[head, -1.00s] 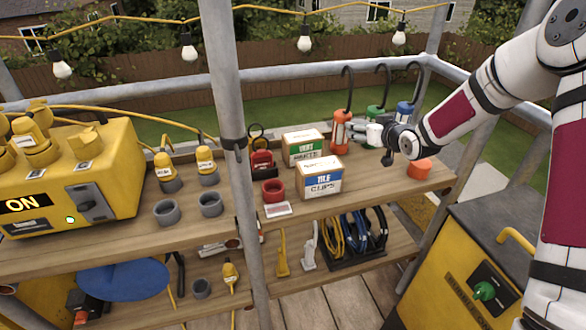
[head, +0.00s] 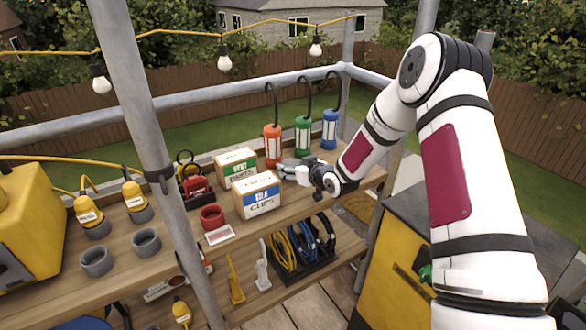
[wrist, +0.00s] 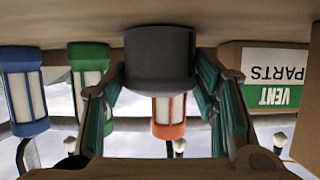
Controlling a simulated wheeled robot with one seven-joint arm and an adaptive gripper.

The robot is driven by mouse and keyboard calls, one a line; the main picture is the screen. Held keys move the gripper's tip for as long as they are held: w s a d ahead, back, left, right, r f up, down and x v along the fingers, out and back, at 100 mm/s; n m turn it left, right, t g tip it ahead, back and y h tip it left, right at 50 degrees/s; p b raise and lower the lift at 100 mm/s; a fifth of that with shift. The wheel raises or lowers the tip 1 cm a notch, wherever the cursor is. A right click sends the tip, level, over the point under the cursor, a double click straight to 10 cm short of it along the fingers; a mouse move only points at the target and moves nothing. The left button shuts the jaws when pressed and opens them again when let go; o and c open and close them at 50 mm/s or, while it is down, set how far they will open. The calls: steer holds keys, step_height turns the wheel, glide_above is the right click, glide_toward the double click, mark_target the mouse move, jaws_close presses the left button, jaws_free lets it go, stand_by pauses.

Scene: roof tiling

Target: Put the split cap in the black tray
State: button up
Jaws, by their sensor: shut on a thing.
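My gripper (head: 290,167) is over the back right of the upper bench, in front of the lanterns. In the wrist view my gripper (wrist: 160,90) has its two fingers closed on the sides of a dark grey round cap (wrist: 160,58). No split shows on the side I see, and in the head view the cap is hard to make out. A black tray (head: 305,268) on the lower shelf holds yellow, blue and black cables. A smaller dark holder (head: 208,190) with a red item stands on the upper bench.
Orange (head: 272,146), green (head: 303,136) and blue (head: 329,129) hooked lanterns stand behind my gripper. A vent parts box (head: 237,164) and a tile clips box (head: 257,195) stand to its left. A metal pole (head: 150,150) rises before the bench.

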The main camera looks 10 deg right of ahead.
steer(key=shift+f, duration=0.1)
steer(key=o, duration=1.1)
steer(key=p+v, duration=0.1)
steer(key=v, duration=1.1)
